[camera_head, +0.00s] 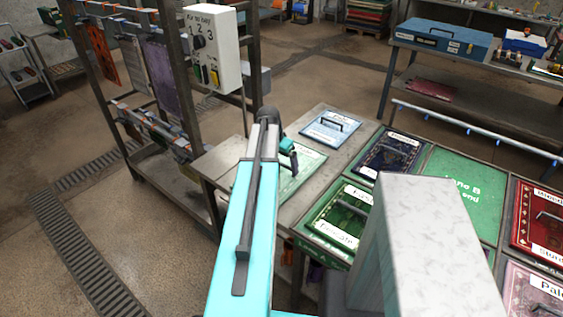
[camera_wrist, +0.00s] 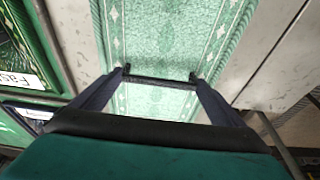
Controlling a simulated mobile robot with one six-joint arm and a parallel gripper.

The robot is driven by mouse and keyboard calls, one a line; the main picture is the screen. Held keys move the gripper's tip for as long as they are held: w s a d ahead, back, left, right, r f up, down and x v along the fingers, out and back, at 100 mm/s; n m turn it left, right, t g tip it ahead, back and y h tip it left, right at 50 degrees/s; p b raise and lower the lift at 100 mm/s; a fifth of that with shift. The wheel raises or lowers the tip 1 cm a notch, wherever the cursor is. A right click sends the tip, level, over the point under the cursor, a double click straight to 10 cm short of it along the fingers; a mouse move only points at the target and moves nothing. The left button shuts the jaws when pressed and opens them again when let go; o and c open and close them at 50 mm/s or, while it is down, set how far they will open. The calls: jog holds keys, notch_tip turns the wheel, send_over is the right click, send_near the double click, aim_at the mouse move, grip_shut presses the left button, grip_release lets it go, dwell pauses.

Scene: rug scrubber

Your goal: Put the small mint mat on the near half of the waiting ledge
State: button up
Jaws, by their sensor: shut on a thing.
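The small mint mat (camera_head: 312,160) is a pale green patterned panel with a dark handle, at the near part of the grey waiting ledge (camera_head: 218,163). In the wrist view the mat (camera_wrist: 165,35) fills the middle, with grey ledge surface (camera_wrist: 75,40) on both sides. My gripper (camera_wrist: 160,77) is shut on the mat's dark handle bar; in the head view the gripper (camera_head: 289,158) is partly hidden by my arm. The mat looks flat and level with the ledge; I cannot tell whether it touches it. Its near-left part is hidden behind my arm.
A light blue mat (camera_head: 331,129) with a handle lies on the ledge's far half. Right of the ledge are green bays with a navy mat (camera_head: 390,153), a green mat (camera_head: 339,218) and a red mat (camera_head: 540,218). A metal rack with a white control box (camera_head: 212,45) stands left.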

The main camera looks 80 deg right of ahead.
jog(key=shift+f, duration=0.15)
jog(key=o, duration=1.2)
jog(key=b+v, duration=0.2)
jog(key=v, duration=1)
jog(key=shift+w, duration=0.1)
